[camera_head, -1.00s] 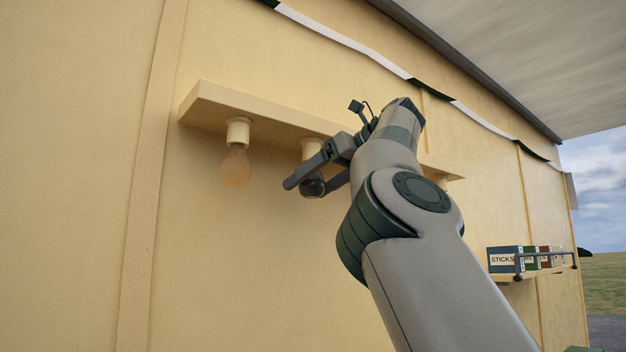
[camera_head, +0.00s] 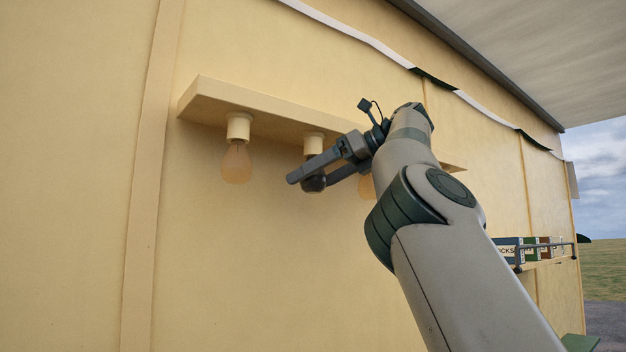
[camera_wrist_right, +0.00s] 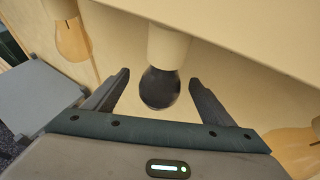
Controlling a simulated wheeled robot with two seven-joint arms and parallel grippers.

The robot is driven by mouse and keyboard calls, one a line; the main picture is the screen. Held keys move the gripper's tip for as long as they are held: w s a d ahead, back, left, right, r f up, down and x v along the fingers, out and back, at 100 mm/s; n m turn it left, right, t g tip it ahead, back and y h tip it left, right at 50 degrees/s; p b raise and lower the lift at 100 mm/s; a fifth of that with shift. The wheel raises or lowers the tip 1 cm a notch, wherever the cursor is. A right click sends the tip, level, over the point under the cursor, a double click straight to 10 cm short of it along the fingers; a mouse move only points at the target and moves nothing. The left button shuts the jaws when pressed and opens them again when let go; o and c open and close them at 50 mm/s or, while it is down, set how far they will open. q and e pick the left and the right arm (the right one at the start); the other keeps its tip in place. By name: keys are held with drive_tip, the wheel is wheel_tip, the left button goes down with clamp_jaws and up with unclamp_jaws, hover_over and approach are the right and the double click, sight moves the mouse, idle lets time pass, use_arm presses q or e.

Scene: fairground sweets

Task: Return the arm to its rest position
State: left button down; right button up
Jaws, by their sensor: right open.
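My right gripper (camera_head: 308,182) is open, its arm coming in from the lower right. Its fingers are on either side of a dark bulb (camera_head: 316,184), with visible gaps to it in the right wrist view (camera_wrist_right: 160,90). The dark bulb hangs upright in the middle socket (camera_head: 313,144), under a cream wall ledge (camera_head: 262,117). The wrist view also shows this socket (camera_wrist_right: 168,47) above the right gripper's fingertips (camera_wrist_right: 159,77). My left gripper is out of view.
A pale amber bulb (camera_head: 236,163) hangs at the ledge's left. Another amber bulb (camera_head: 366,187) is partly hidden behind my right arm. A rack with several boxes (camera_head: 531,248) is on the wall at the right. The wall's left side is clear.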

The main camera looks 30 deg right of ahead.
sight(313, 193)
drive_tip(key=c, duration=1.2)
drive_tip(key=shift+c, duration=0.2)
drive_tip(key=shift+f+m+h+b, duration=0.15)
drive_tip(key=shift+m+h+b, duration=0.4)
drive_tip(key=shift+b, duration=0.25)
drive_tip(key=shift+t+h, duration=0.25)
drive_tip(key=shift+t, duration=0.05)
drive_tip(key=shift+f+b, duration=1.9)
drive_tip(key=shift+b, duration=0.3)
